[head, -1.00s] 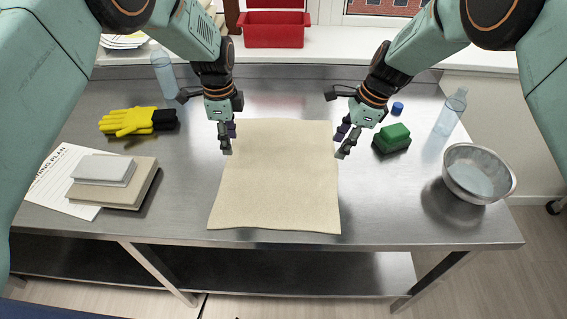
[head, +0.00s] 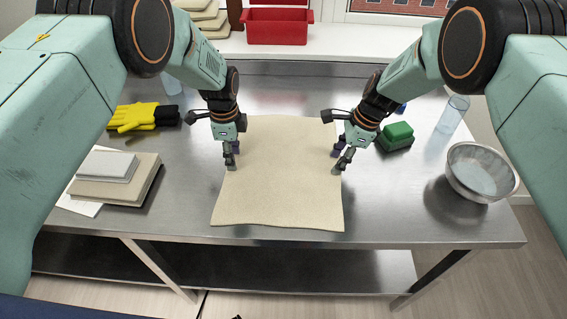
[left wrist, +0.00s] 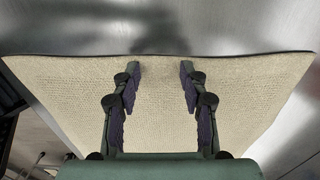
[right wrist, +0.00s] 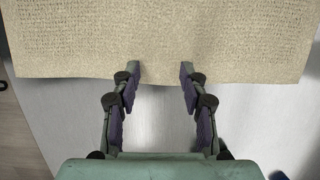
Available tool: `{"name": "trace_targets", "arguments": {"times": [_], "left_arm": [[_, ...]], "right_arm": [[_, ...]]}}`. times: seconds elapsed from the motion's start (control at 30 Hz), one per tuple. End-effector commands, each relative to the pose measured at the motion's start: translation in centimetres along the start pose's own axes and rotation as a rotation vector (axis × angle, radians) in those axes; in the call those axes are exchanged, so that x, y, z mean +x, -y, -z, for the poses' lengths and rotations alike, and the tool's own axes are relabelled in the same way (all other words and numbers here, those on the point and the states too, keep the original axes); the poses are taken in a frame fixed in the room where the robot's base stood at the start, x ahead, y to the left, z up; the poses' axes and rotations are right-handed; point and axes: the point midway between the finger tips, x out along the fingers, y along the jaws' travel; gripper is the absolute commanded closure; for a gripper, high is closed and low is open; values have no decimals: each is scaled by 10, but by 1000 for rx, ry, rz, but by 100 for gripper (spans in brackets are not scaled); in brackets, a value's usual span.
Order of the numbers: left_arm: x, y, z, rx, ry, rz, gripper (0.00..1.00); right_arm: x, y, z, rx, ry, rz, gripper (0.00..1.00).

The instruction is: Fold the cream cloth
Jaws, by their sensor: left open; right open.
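The cream cloth (head: 280,190) lies flat and spread out on the steel table, with slightly wavy edges. My left gripper (head: 231,161) is open and empty over the cloth's left edge. In the left wrist view the cloth (left wrist: 160,110) fills the space between and around the open fingers (left wrist: 160,72). My right gripper (head: 340,163) is open and empty at the cloth's right edge. In the right wrist view the cloth's edge (right wrist: 160,50) runs by the open fingertips (right wrist: 160,70). I cannot tell whether the fingers touch the cloth.
Yellow gloves (head: 135,116) and stacked boards (head: 115,180) lie on the left of the steel table (head: 400,225). On the right are a green sponge (head: 396,134), a clear bottle (head: 453,114) and a metal bowl (head: 480,172). A red bin (head: 277,27) stands behind.

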Motion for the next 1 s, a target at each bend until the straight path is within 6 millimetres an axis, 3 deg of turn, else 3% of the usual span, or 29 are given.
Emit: {"name": "trace_targets", "arguments": {"times": [0.4, 1.0], "left_arm": [[1, -1, 0, 0, 0, -1, 57], [1, 0, 0, 0, 0, -1, 83]], "right_arm": [[6, -1, 2, 1, 0, -2, 57], [8, -3, 3, 1, -1, -6, 83]]}}
